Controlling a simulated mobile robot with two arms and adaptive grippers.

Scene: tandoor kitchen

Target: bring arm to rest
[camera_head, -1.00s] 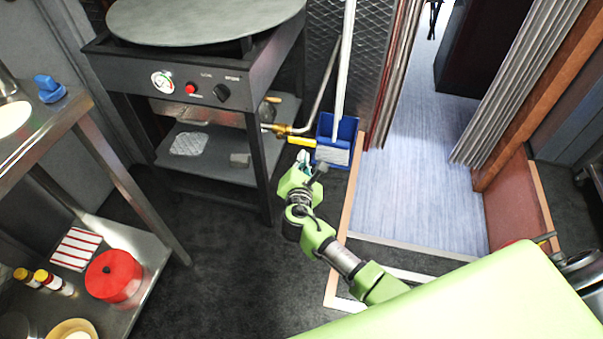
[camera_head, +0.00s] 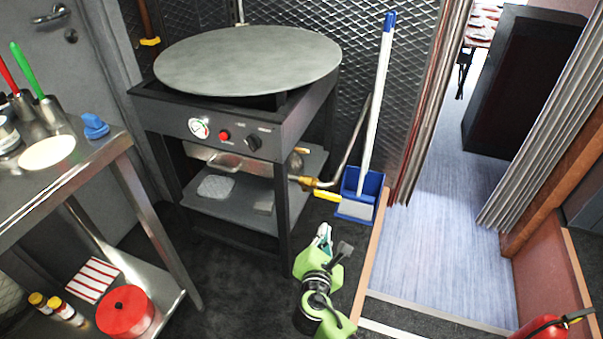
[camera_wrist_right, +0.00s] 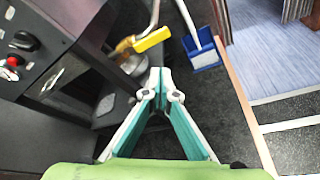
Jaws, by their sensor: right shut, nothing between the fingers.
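My right arm is green and comes up from the bottom of the head view. Its gripper (camera_head: 324,238) is over the dark floor, in front of the griddle stand and the blue dustpan. In the right wrist view the gripper (camera_wrist_right: 158,78) has its two fingers meeting at the tips, with nothing between them. My left arm and gripper do not show in either view.
A griddle stand (camera_head: 287,130) with a round plate (camera_head: 250,60) stands at the back. A blue dustpan (camera_head: 352,207) with a long handle is beside it. A steel table (camera_head: 120,150) is left, with a red pot (camera_head: 125,312) below. A doorway floor (camera_head: 440,240) opens right.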

